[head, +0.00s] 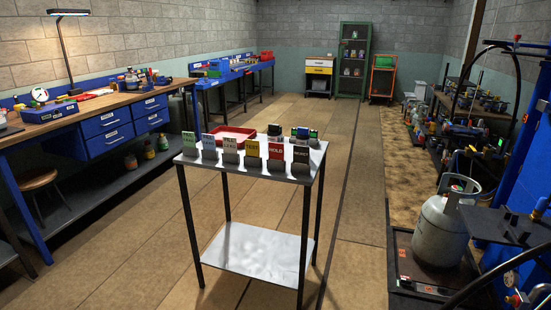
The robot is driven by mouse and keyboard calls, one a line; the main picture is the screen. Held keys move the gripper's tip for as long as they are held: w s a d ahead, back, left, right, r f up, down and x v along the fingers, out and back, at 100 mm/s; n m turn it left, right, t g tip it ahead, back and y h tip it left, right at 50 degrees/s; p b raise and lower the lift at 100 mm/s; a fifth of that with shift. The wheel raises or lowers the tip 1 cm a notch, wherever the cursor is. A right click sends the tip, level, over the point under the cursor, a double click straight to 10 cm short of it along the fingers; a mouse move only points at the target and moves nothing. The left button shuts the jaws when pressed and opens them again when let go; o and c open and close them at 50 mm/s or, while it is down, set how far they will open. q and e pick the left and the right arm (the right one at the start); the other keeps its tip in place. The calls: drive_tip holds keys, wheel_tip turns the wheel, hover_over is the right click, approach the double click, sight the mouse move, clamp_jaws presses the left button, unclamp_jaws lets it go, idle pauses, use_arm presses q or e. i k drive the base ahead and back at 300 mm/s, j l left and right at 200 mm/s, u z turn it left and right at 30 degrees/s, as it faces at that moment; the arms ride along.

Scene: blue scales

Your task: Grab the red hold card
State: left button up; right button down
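The red card (276,151), which appears to read "HOLD", stands upright in a dark holder on a small metal-topped table (264,171). It is in a row of cards along the table's near edge. A yellow card (252,148) is just to its left and a dark card (301,153), apparently reading "REJECT", just to its right. Further left stand a pale card (230,144), a bluish card (208,140) and a green card (188,138). Neither of my grippers shows in the head view.
A red tray (235,133) and small dark devices (304,134) sit behind the cards. A blue workbench (103,122) runs along the left. A grey gas cylinder (440,232) stands at the right. Open floor (356,250) lies around the table.

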sight(276, 150)
drive_tip(key=i+j, duration=0.35)
drive_tip(key=j, duration=0.2)
drive_tip(key=i+j+u, duration=0.15)
drive_tip(key=i, duration=0.3)
drive_tip(key=i+j+u, duration=0.1)
drive_tip(key=i, duration=0.35)
drive_tip(key=i+l+u, duration=0.1)
drive_tip(key=i+l, duration=0.35)
drive_tip(key=l, duration=0.2)
drive_tip(key=i+l, duration=0.1)
drive_tip(key=l, duration=0.3)
drive_tip(key=i+l+u, duration=0.1)
drive_tip(key=l, duration=0.3)
drive_tip(key=i+l, duration=0.15)
drive_tip(key=l, duration=0.25)
drive_tip(key=u, duration=0.05)
